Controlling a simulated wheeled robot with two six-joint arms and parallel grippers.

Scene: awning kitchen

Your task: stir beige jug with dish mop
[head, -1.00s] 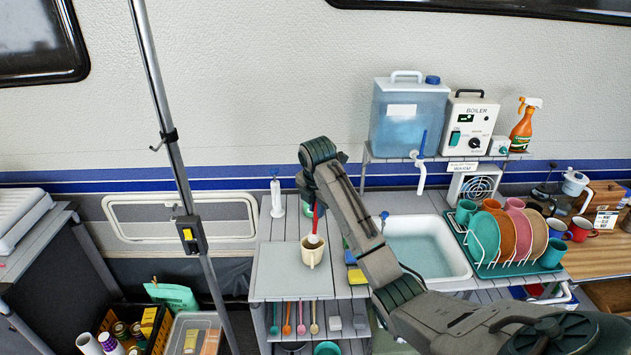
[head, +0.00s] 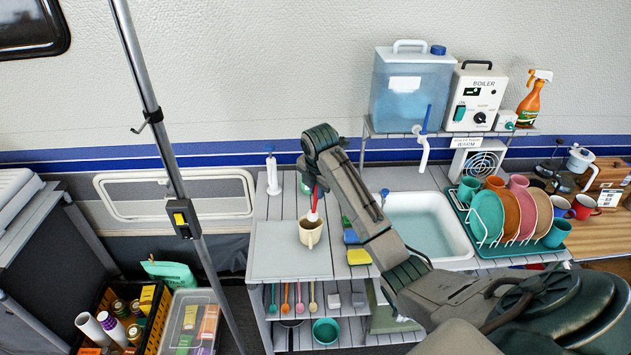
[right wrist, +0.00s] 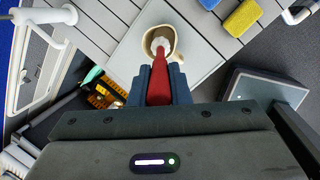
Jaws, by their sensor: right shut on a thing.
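The beige jug (head: 309,238) stands upright on a pale board (head: 270,255) on the grey slatted counter. In the right wrist view the jug (right wrist: 146,44) shows its open rim from above. The dish mop has a red handle (head: 316,196) and a white head (right wrist: 160,44). My right gripper (right wrist: 159,82) is shut on the red handle above the jug. The mop head is at the jug's mouth and its lower end is inside the rim. The jaws are largely hidden behind my arm in the head view. My left gripper is not in view.
A water-filled sink (head: 425,240) and a green dish rack (head: 512,244) with plates and mugs lie to the right. A yellow sponge (head: 358,257) lies right of the jug. A metal pole (head: 165,150) stands at the left. The pale board is clear around the jug.

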